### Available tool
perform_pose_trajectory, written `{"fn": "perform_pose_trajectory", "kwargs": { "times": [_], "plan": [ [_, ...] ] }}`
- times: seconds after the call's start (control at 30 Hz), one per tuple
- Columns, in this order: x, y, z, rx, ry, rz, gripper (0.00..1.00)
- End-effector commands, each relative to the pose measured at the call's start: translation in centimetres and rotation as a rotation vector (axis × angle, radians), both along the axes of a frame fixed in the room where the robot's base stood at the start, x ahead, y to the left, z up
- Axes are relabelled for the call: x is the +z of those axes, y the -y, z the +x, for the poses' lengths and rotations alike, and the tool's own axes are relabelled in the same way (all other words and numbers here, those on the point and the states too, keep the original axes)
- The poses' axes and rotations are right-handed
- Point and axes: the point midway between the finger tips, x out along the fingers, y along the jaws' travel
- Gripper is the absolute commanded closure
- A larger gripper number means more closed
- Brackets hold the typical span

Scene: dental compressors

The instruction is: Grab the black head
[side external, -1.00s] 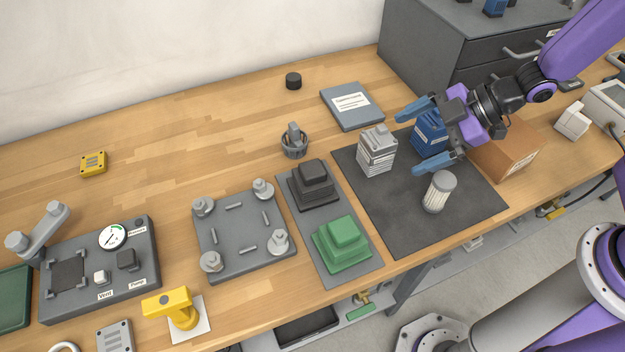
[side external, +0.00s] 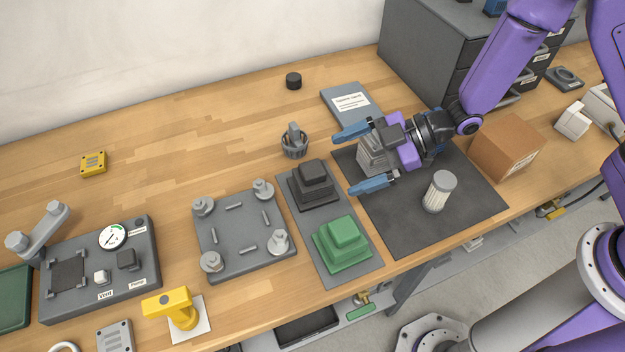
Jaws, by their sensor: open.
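The black head (side external: 313,182) is a stepped dark block standing on a grey mat (side external: 335,273), behind a similar green head (side external: 342,243). My gripper (side external: 362,161) is open, with its two blue fingers pointing left towards the black head. The fingertips are to the right of the black head and apart from it. A grey finned block (side external: 372,158) shows partly between and below the fingers, and my gripper hides much of it. I see nothing held between the fingers.
A white ribbed cylinder (side external: 438,193) stands on the dark mat (side external: 405,225) below my gripper. A grey slotted cup (side external: 294,143) stands behind the black head. A grey plate with posts (side external: 245,225) lies to its left. A cardboard box (side external: 507,150) is at right.

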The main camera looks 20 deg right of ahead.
Motion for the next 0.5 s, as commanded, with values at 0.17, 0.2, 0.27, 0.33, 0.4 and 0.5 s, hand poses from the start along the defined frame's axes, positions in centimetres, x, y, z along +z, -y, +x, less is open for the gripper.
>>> {"fn": "perform_pose_trajectory", "kwargs": {
  "times": [0.17,0.2,0.27,0.33,0.4,0.5],
  "plan": [
    [-1.1,-2.1,0.6,0.001,0.000,0.000,0.00],
    [-1.3,-2.4,0.7,0.001,0.000,0.000,0.00],
    [-1.4,-2.6,0.7,0.000,-0.001,0.000,0.00],
    [-1.5,-2.9,0.8,0.000,-0.001,-0.001,0.00],
    [-1.7,-3.3,1.0,0.001,0.000,0.000,0.00],
    [-2.3,-4.3,1.5,0.001,0.000,0.001,0.00]
  ]
}}
